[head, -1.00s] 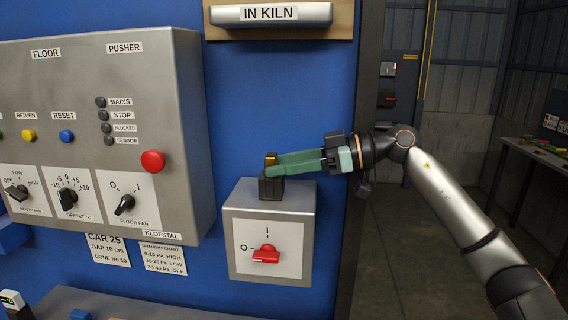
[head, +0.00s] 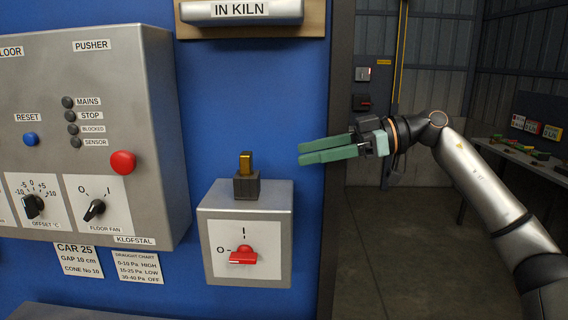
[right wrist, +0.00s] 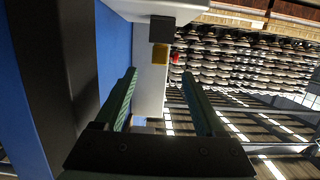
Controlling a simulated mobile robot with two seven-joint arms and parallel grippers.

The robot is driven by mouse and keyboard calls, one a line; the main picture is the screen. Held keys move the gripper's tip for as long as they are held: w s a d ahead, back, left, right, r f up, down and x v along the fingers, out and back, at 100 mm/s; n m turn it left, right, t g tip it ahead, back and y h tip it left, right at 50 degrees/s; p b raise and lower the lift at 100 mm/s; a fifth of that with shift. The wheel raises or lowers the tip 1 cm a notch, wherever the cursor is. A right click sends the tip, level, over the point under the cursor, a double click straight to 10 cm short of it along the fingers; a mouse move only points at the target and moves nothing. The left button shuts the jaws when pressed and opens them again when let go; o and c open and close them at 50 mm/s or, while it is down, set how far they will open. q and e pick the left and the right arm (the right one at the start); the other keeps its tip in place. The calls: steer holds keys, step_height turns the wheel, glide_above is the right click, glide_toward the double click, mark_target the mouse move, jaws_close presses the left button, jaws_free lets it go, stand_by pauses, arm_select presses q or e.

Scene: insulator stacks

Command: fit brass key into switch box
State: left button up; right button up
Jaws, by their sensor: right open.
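The brass key (head: 246,162) stands upright in the dark socket block (head: 246,186) on top of the grey switch box (head: 245,250). The switch box has a red rotary handle (head: 242,255) turned toward O. My right gripper (head: 300,154) is open and empty, to the right of the key and apart from it, with green fingers pointing left. In the right wrist view the brass key (right wrist: 160,54) and the dark block (right wrist: 162,29) show beyond the open fingers (right wrist: 160,88). How deep the key sits is hidden by the block. My left gripper is not in view.
A large grey control panel (head: 150,160) with a red button juts from the blue wall left of the switch box. The IN KILN sign (head: 242,11) hangs above. Free space lies right of the wall's edge, with a cluttered bench (head: 520,160) farther back.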

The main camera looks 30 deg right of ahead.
steer(key=shift+v, duration=1.2)
